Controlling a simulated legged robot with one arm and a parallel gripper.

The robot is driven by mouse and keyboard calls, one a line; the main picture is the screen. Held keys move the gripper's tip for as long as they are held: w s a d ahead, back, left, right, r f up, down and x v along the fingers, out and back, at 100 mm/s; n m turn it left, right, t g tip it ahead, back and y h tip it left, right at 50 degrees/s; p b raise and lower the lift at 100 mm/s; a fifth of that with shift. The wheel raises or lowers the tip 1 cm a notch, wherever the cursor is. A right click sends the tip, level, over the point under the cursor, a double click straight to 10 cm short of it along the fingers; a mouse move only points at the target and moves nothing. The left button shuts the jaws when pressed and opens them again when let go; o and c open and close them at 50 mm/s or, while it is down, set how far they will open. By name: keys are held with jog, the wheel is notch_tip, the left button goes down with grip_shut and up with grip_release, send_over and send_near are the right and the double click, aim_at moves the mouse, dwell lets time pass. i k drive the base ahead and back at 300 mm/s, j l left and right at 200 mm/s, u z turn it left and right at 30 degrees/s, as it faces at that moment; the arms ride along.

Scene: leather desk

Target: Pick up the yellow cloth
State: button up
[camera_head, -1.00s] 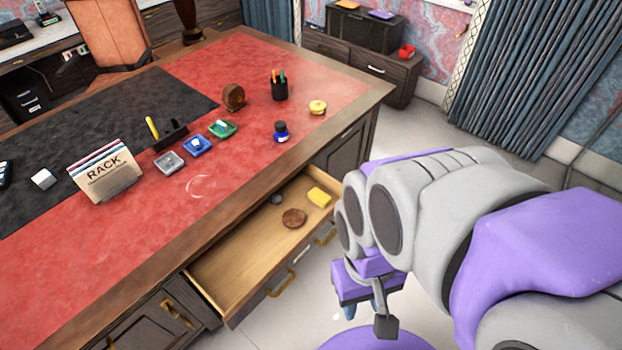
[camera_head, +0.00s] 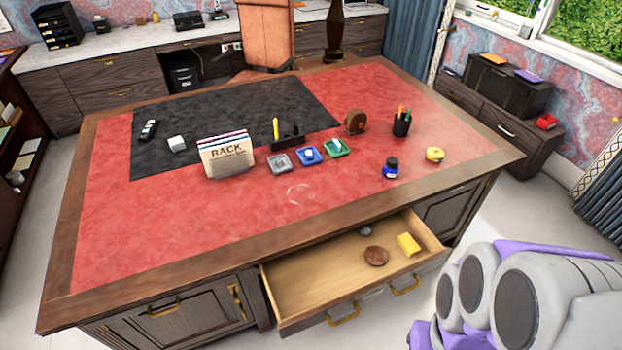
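A small yellow block-like item (camera_head: 408,244), which may be the yellow cloth, lies in the open desk drawer (camera_head: 312,284) near its right end. A round brown object (camera_head: 376,256) and a small grey object (camera_head: 365,258) lie beside it. A round yellow item (camera_head: 435,154) sits on the red desk top near the right edge. My arm shows at the lower right, to the right of the drawer. My gripper's fingers are out of the frame.
The desk (camera_head: 226,240) carries a file rack (camera_head: 226,156), small coloured trays (camera_head: 308,154), a pen cup (camera_head: 401,124) and an ink bottle (camera_head: 391,168). The drawer juts out at the front. A low cabinet (camera_head: 500,118) stands at the back right.

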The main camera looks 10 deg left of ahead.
aim_at(406, 241)
jog(key=i+l+u, duration=0.25)
jog(key=l, duration=0.4)
jog(key=i+l+u, duration=0.15)
jog(key=l, duration=0.25)
jog(key=i+l+u, duration=0.15)
jog(key=i+l, duration=0.1)
jog(key=l, duration=0.1)
